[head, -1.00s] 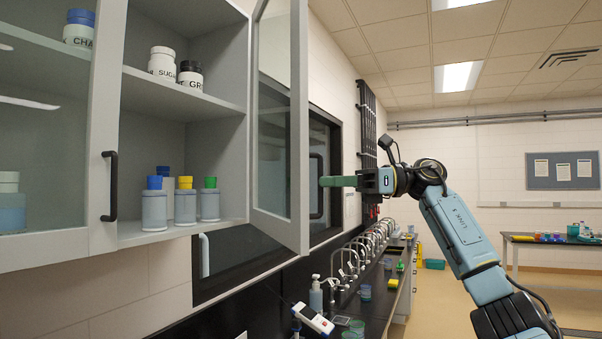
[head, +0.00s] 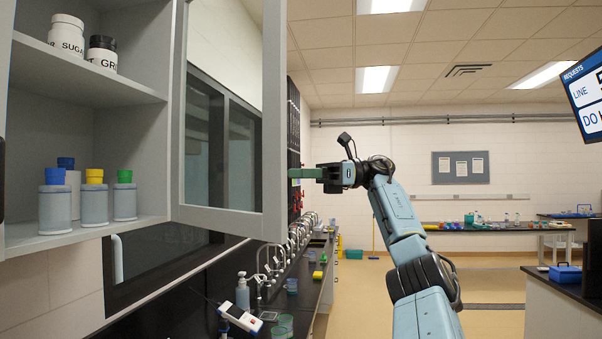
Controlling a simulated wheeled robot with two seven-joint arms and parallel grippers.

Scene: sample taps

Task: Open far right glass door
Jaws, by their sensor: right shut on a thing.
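The far right glass door (head: 274,120) is a grey frame around a clear pane, hinged on the right side of the wall cabinet (head: 60,150). It stands wide open, swung out from the cabinet, and I see its inner face. My right gripper (head: 294,173), with green fingers, reaches the free edge of the door from the right. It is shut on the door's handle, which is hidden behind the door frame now. My left gripper is not in view.
In the open cabinet, bottles with blue, yellow and green caps (head: 125,200) stand on the lower shelf and labelled jars (head: 66,36) above. Below runs a black counter (head: 312,270) with several taps, a soap bottle (head: 242,291) and a white meter (head: 240,318).

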